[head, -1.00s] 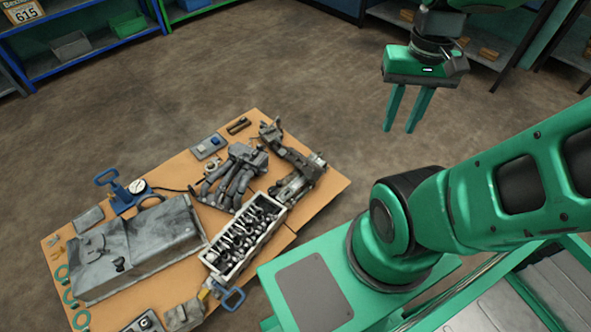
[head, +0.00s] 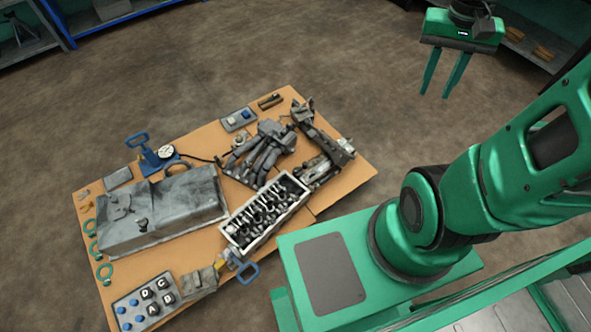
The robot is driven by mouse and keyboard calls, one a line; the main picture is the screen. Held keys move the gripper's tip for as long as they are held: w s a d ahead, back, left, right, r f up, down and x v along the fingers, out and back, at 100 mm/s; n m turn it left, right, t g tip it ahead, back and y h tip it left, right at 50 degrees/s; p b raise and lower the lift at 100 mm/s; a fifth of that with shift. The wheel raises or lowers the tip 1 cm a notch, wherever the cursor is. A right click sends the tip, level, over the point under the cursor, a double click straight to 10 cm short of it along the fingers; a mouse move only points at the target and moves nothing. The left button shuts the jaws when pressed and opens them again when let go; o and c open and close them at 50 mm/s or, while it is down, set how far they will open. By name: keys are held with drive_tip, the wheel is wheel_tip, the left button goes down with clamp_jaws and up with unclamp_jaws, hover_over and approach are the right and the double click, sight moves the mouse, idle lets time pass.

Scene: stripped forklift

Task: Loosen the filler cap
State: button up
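A grey, worn metal housing (head: 178,214) lies on the left part of an orange-brown workbench (head: 340,190). A small dark knob-like piece (head: 142,224) stands on its top face and looks like the filler cap; its details are too small to make out. My gripper (head: 436,94) hangs at the upper right, over the floor and well away from the bench and the housing. Its two green fingers point down, apart, with nothing between them.
A blue gauge tool (head: 152,154) stands behind the housing. A crate of metal parts (head: 232,236), manifold pipes (head: 262,150) and a lettered button box (head: 148,302) also lie on the bench. Green rings (head: 96,248) lie left. Open floor separates bench and shelves.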

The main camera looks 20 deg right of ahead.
drive_tip(key=w+f+m+h, duration=0.1)
drive_tip(key=w+f, duration=0.3)
drive_tip(key=w, duration=0.4)
drive_tip(key=w+f, duration=0.4)
drive_tip(key=w, duration=0.3)
drive_tip(key=w+a+f+m, duration=0.1)
drive_tip(key=w+a+f, duration=0.1)
drive_tip(key=w+f, duration=0.55)
drive_tip(key=w+a+f, duration=0.3)
drive_tip(key=w+f, duration=0.3)
drive_tip(key=f, duration=0.3)
drive_tip(key=m+y, duration=0.2)
drive_tip(key=m, duration=0.2)
approach(298, 170)
wheel_tip(298, 170, down, 8)
drive_tip(key=shift+s+a+f, duration=0.1)
drive_tip(key=shift+a, duration=0.1)
drive_tip(key=shift+c, duration=0.7)
